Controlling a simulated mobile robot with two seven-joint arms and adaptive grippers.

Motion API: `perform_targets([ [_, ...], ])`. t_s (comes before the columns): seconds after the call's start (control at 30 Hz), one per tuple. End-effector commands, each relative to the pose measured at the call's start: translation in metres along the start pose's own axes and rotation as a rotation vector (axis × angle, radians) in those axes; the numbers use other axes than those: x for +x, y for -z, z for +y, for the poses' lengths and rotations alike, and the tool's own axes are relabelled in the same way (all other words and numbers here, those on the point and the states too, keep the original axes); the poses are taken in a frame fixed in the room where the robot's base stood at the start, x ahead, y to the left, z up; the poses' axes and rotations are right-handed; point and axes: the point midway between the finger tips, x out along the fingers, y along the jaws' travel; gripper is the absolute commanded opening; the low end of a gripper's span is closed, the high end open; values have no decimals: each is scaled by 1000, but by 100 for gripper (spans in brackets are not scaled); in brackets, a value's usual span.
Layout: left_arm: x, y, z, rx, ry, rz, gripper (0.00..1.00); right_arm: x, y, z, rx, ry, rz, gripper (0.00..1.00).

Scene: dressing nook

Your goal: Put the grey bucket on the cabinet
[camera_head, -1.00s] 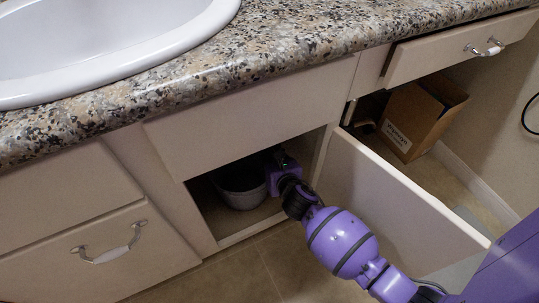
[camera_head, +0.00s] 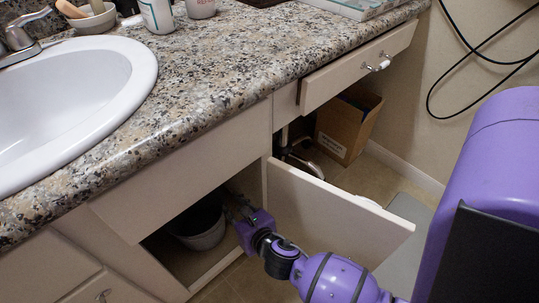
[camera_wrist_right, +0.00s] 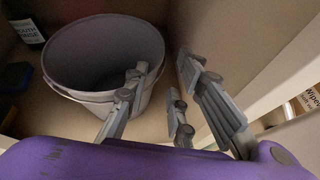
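The grey bucket (camera_head: 205,238) stands upright inside the open lower compartment of the cabinet (camera_head: 180,165). In the right wrist view the bucket (camera_wrist_right: 130,103) is empty, with its round mouth facing up. My right gripper (camera_head: 233,203) reaches into the compartment at the bucket's right side. In the wrist view my right gripper's fingers (camera_wrist_right: 165,72) are apart. One finger overlaps the bucket's near right rim and the other is outside, to the right. I cannot tell whether they touch it. The speckled countertop (camera_head: 245,55) is above. My left gripper is not in view.
A drawer (camera_head: 355,72) sticks out above a cardboard box (camera_head: 345,130). The sink (camera_head: 75,105) and several cups (camera_head: 157,14) occupy the counter's left and back. Its middle is bare. A dark bottle (camera_wrist_right: 25,30) stands behind the bucket.

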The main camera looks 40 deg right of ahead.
Motion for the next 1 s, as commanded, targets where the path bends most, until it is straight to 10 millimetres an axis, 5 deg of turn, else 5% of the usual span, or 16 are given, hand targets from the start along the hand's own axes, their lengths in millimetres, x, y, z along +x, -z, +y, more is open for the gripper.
perform_targets([
  [0.2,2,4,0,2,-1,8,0,-4,6,-2,24,1,11,23],
  [0.37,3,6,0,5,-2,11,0,-47,58,-17,336,33,115,23],
  [0.5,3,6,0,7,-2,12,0,-131,130,-38,904,157,261,23],
  [0.7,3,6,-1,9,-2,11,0,-268,200,-58,1777,507,348,23],
  [0.83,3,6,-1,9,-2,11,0,-342,220,-62,2236,768,292,23],
  [1.0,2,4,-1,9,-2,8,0,-397,226,-63,2582,997,175,23],
])
